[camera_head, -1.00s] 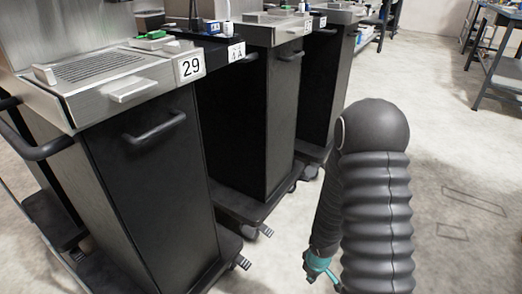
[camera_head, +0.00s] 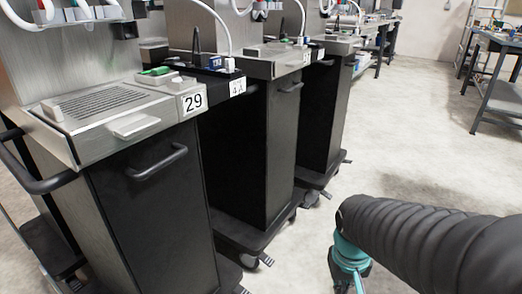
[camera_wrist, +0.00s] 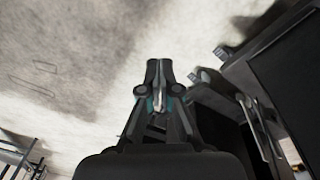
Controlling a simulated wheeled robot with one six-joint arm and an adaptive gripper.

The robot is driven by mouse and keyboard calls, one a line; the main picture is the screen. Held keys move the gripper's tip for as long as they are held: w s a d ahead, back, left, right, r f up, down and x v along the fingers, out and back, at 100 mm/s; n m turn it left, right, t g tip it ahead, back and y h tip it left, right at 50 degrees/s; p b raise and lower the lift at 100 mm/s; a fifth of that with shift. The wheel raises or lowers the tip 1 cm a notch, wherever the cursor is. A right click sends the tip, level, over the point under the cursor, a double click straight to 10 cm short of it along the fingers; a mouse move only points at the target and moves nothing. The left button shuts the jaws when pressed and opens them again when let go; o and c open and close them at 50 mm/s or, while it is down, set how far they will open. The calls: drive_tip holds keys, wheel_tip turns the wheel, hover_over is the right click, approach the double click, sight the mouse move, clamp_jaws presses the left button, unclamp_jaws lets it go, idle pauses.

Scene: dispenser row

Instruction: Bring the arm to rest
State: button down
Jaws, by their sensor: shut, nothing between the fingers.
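My arm, in a dark ribbed sleeve with a teal wrist part, reaches in from the right edge of the head view, low over the pale floor. My gripper shows in the wrist view (camera_wrist: 158,66), its dark fingers shut with nothing between them. It hangs over bare floor, to the right of the row of dispenser carts, and looks apart from them. In the head view the fingers are cut off or hidden below the teal part.
A dispenser cart with label 29 (camera_head: 140,190) stands at the left. A second dark cart (camera_head: 235,150) and a third (camera_head: 322,115) stand behind it, with handles and wheeled bases. A grey workbench (camera_head: 495,85) is at the far right. The floor between is clear.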

drive_tip(key=s+a+r+t, duration=0.1)
drive_tip(key=s+r+t, duration=0.3)
drive_tip(key=r, duration=0.8)
drive_tip(key=shift+a+t+y+p, duration=0.15)
drive_tip(key=shift+t+y+p, duration=0.15)
drive_tip(key=shift+p, duration=0.15)
